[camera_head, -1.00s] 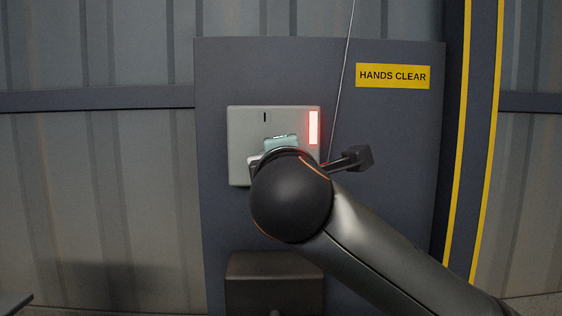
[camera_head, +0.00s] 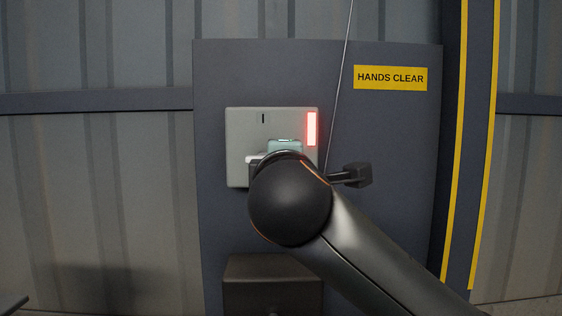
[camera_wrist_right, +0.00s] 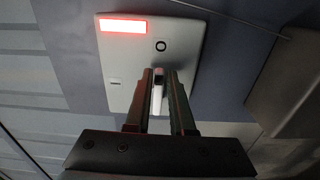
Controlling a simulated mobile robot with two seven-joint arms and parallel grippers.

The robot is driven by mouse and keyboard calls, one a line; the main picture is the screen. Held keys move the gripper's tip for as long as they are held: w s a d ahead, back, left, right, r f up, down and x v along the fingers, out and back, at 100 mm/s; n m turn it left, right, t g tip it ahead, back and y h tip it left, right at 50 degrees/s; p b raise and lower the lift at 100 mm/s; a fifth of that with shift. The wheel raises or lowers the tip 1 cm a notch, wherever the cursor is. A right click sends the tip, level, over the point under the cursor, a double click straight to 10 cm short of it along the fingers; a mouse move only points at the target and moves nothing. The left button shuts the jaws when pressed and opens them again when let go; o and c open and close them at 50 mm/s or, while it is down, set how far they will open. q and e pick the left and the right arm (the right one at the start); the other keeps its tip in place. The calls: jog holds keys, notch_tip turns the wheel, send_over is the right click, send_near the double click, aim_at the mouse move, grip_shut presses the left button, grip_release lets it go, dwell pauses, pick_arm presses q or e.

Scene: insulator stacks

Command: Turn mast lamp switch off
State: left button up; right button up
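The mast lamp switch is a pale grey plate (camera_head: 240,135) on a dark panel, with a lit red lamp (camera_head: 311,129) at its upper right. The plate (camera_wrist_right: 185,70) and lit lamp (camera_wrist_right: 124,27) also show in the right wrist view, with an "O" mark (camera_wrist_right: 160,46) and a bar mark (camera_wrist_right: 115,82). My right gripper (camera_wrist_right: 159,78) has its fingers close around the pale switch handle (camera_wrist_right: 156,100), which lines up roughly toward the "O". In the head view, my right arm hides the handle's middle. My left gripper is not in view.
A yellow "HANDS CLEAR" sign (camera_head: 390,77) is on the panel (camera_head: 400,130). A thin cable (camera_head: 339,80) runs down beside the plate. A dark box (camera_head: 270,285) sits below the switch. A yellow-striped post (camera_head: 466,150) stands at the right.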

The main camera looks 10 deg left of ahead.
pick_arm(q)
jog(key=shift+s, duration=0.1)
pick_arm(e)
jog(key=o, duration=0.3)
pick_arm(q)
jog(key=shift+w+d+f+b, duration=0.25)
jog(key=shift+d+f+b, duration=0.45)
jog(key=shift+b, duration=0.45)
pick_arm(e)
jog(key=v, duration=1.2)
jog(key=shift+s+d+r, duration=0.1)
jog(key=shift+s, duration=0.2)
